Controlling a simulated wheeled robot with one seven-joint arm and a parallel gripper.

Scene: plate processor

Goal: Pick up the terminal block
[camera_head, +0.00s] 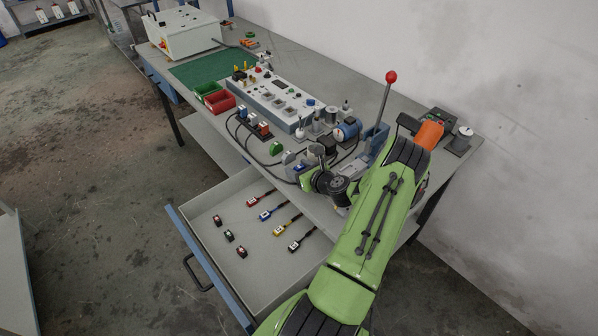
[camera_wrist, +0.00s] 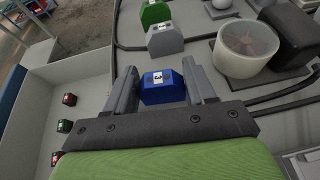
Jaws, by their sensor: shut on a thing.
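A blue block with a white label marked 3 (camera_wrist: 162,88), which looks like the terminal block, sits between the two fingers of my gripper (camera_wrist: 160,76) in the wrist view. My gripper is shut on it, with a finger on either side. In the head view my gripper (camera_head: 308,174) is low over the front edge of the bench, and the block is mostly hidden there by my wrist.
An open drawer (camera_head: 214,205) below the bench holds several coloured leads and three small dark blocks. A blue motor (camera_head: 347,129), a red-knobbed lever (camera_head: 391,77) and black cables crowd the bench near my arm. A round whitish fan-like part (camera_wrist: 246,47) stands right of the fingers.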

